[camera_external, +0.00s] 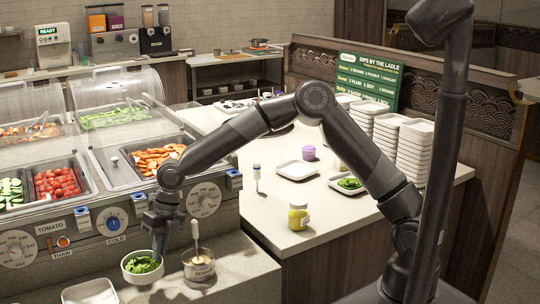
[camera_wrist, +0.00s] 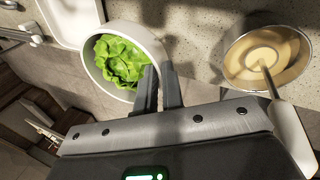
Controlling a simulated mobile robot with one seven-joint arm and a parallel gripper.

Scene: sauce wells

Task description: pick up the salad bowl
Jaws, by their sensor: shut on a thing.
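The salad bowl (camera_external: 130,274) is a white round bowl with green leaves in it, at the front of the counter ledge in the external view. In the wrist view the bowl (camera_wrist: 95,68) is at the upper middle. My gripper (camera_external: 158,256) points down at the bowl's right side. In the wrist view my gripper (camera_wrist: 158,75) is shut on the bowl's rim, and its fingers hide part of that edge. I cannot tell whether the bowl still touches the ledge.
A sauce well (camera_external: 198,265) with an upright ladle stands just right of the bowl; the sauce well (camera_wrist: 268,55) also shows in the wrist view. A white tray (camera_external: 90,292) lies close at the left. The knobbed salad counter front (camera_external: 80,238) rises behind.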

